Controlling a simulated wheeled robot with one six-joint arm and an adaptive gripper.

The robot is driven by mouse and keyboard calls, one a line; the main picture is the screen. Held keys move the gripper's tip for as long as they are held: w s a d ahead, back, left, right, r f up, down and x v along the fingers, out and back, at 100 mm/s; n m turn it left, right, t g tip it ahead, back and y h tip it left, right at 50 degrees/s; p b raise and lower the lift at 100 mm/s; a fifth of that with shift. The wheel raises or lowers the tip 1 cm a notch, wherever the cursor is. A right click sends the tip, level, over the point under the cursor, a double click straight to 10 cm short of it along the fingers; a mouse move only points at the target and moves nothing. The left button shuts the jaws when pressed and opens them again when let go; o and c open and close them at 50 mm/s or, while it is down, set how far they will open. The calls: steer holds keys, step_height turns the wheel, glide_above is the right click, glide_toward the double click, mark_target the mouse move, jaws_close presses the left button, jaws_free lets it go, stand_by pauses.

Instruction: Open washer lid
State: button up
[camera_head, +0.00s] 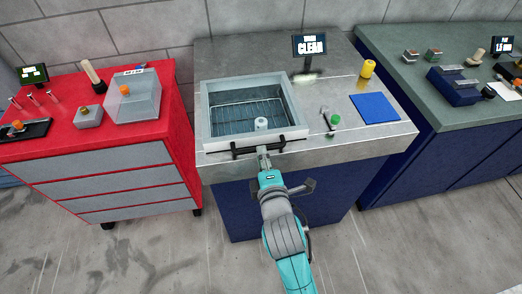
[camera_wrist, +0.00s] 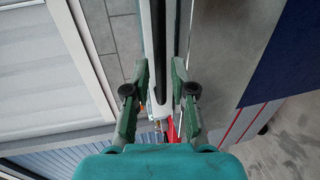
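The washer (camera_head: 302,165) is a steel-topped bench unit with a blue front. Its pale-framed lid (camera_head: 206,110) looks shut, with a tinted see-through middle. A wire rack (camera_head: 240,108) shows through it. A dark bar handle (camera_head: 245,151) runs along the lid's front edge. My gripper (camera_head: 264,152) is at the middle of this handle, reaching from the front. In the wrist view, the two green fingers of my gripper (camera_wrist: 160,78) stand apart, with a dark strip, likely the handle, between them. Contact cannot be told.
A small white cylinder (camera_head: 261,123) shows near the lid's front. A red cabinet (camera_head: 160,155) stands left, another bench (camera_head: 450,115) right.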

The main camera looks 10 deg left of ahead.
steer(key=shift+x, duration=1.3)
steer(key=shift+c, duration=0.3)
jaws_close()
steer(key=shift+w, duration=0.1)
